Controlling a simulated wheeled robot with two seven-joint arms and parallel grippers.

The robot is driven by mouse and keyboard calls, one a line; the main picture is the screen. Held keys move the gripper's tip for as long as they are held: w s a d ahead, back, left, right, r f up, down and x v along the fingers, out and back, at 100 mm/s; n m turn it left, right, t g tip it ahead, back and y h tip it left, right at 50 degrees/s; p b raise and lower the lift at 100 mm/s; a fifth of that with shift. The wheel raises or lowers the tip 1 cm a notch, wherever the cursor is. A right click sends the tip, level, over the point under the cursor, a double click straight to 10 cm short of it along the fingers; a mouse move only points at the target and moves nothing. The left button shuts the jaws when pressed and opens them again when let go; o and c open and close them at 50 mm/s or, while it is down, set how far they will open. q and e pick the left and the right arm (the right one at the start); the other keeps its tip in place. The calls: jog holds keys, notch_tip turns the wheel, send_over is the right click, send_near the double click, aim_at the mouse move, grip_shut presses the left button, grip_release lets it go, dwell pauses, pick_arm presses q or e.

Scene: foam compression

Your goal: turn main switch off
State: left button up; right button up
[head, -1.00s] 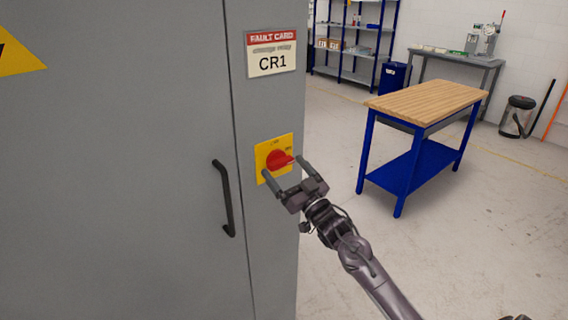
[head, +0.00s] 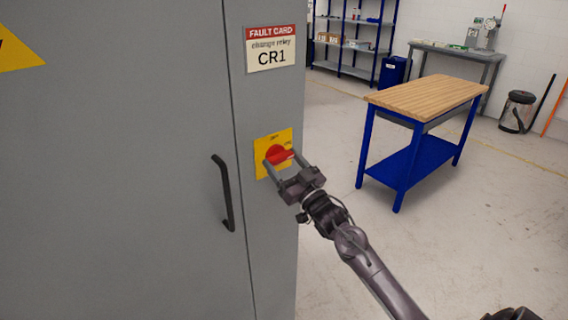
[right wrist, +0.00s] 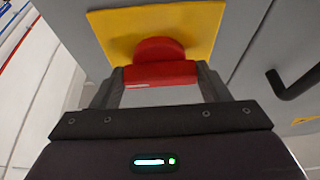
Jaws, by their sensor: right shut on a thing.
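The main switch is a red rotary handle (head: 279,155) on a yellow plate (head: 262,170), mounted on the grey cabinet's right part. The handle points to the right in the head view. My right gripper (head: 283,160) is at the switch, its two fingers on either side of the red handle. In the right wrist view the red handle (right wrist: 160,74) sits between the fingertips, and the yellow plate (right wrist: 205,22) is just beyond. The gripper is shut on the handle. My left gripper is not in view.
The grey cabinet (head: 110,180) fills the left, with a black door handle (head: 223,195) beside the switch. A fault card (head: 270,48) reading "change relay CR1" is above the switch. A wood-topped blue table (head: 425,97) stands to the right; the floor between is clear.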

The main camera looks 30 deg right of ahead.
jog(key=n+g+y+b, duration=0.2)
jog(key=n+b, duration=0.1)
jog(key=n, duration=0.4)
jog(key=n+g+y+b, duration=0.2)
jog(key=n+b, duration=0.2)
jog(key=n, duration=0.3)
jog(key=n+g+y+b, duration=0.2)
jog(key=n+b, duration=0.1)
jog(key=n, duration=0.5)
jog(key=shift+d+r, duration=0.15)
jog(key=shift+d, duration=0.15)
jog(key=shift+g, duration=0.3)
jog(key=o, duration=1)
jog(key=shift+r, duration=0.1)
